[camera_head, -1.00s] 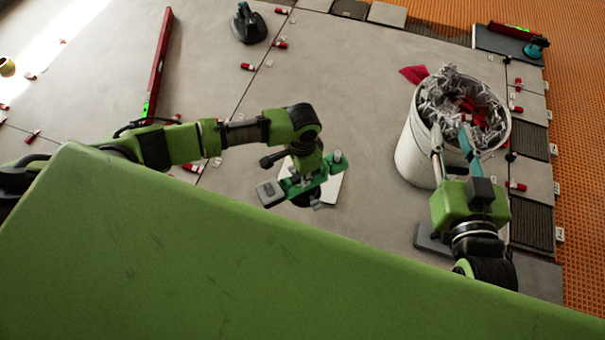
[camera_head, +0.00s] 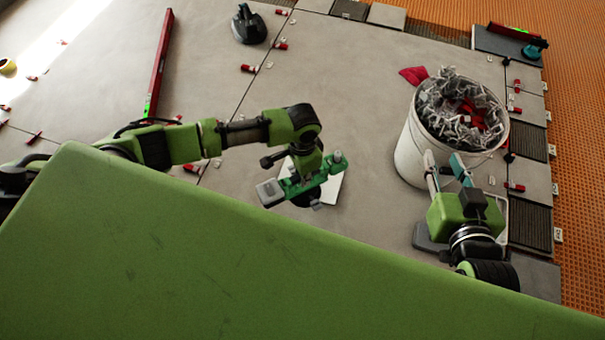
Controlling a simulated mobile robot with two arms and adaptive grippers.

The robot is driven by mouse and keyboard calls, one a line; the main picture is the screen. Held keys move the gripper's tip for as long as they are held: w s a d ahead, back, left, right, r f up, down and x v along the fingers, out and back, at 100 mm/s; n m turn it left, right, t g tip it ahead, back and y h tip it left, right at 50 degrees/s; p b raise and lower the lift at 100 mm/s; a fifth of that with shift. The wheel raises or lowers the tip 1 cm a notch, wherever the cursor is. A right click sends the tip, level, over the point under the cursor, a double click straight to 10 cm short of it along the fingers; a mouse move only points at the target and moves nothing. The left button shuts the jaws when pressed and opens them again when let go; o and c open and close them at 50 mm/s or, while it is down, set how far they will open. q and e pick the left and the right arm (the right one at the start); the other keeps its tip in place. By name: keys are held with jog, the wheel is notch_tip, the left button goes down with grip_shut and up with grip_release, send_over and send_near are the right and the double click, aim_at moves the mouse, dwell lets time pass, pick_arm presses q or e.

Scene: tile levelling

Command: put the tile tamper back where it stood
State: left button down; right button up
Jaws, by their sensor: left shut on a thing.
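The tile tamper (camera_head: 328,171) looks like a green tool with a grey block at its left end and a dark underside. My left gripper (camera_head: 304,176) points down and is shut on it; the fingers are mostly hidden by the wrist and the tool. The tamper is over or beside a pale flat sheet (camera_head: 331,188) on the floor; I cannot tell if it touches down. My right gripper (camera_head: 445,160) is open and empty, with its fingers in front of the white bucket's near side.
The white bucket (camera_head: 408,152) holds shredded grey strips and red pieces. A red level (camera_head: 160,65) lies at the upper left, a black suction-cup-like tool (camera_head: 248,25) at the top. Red clips line the tile joints. A grey tray (camera_head: 497,42) is at the upper right.

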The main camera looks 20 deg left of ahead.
pick_arm(q)
jog(key=shift+w+r+p, duration=0.1)
jog(key=shift+r+p, duration=0.2)
jog(key=shift+r, duration=0.1)
jog(key=shift+r+p, duration=0.25)
jog(key=shift+p, duration=0.1)
jog(key=shift+r, duration=0.25)
jog(key=shift+r+p, duration=0.2)
jog(key=shift+p, duration=0.3)
pick_arm(e)
jog(key=s+d+f+g+h, duration=0.1)
jog(key=s+d+f+g, duration=0.3)
jog(key=s+f+g, duration=0.2)
jog(key=shift+s+f+h, duration=0.4)
jog(key=shift+s+f, duration=0.95)
jog(key=shift+s, duration=0.45)
pick_arm(q)
jog(key=shift+r, duration=0.1)
